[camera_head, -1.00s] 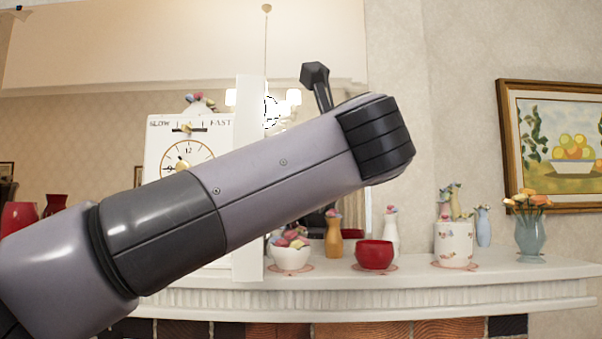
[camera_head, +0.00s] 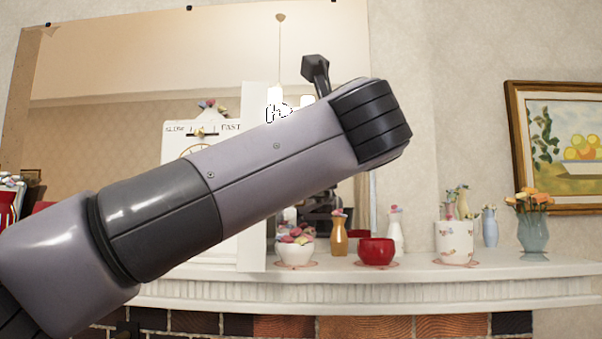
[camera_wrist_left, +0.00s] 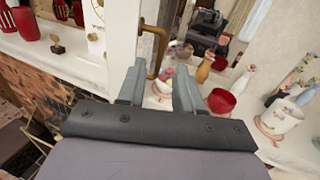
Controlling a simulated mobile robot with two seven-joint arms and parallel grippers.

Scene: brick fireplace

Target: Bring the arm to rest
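My left arm crosses the head view from the lower left to the middle, and its gripper fingers cannot be made out clearly there. In the left wrist view my left gripper (camera_wrist_left: 159,84) has its two grey fingers spread apart, with nothing held between them. A brass handle (camera_wrist_left: 159,36) on a white panel shows just beyond the fingers; I cannot tell whether they touch it. In the head view the white clock cabinet (camera_head: 179,150) is partly hidden behind my arm, with the white panel (camera_head: 254,105) at its right side. My right gripper is in neither view.
The white mantel shelf (camera_head: 480,270) holds a white bowl (camera_head: 295,254), a red bowl (camera_head: 376,252), an orange vase (camera_head: 339,237), a white canister (camera_head: 455,243) and a blue flower vase (camera_head: 533,237). A mirror (camera_head: 130,60) and a framed picture (camera_head: 560,150) are behind. Brick (camera_head: 370,327) lies below the shelf.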

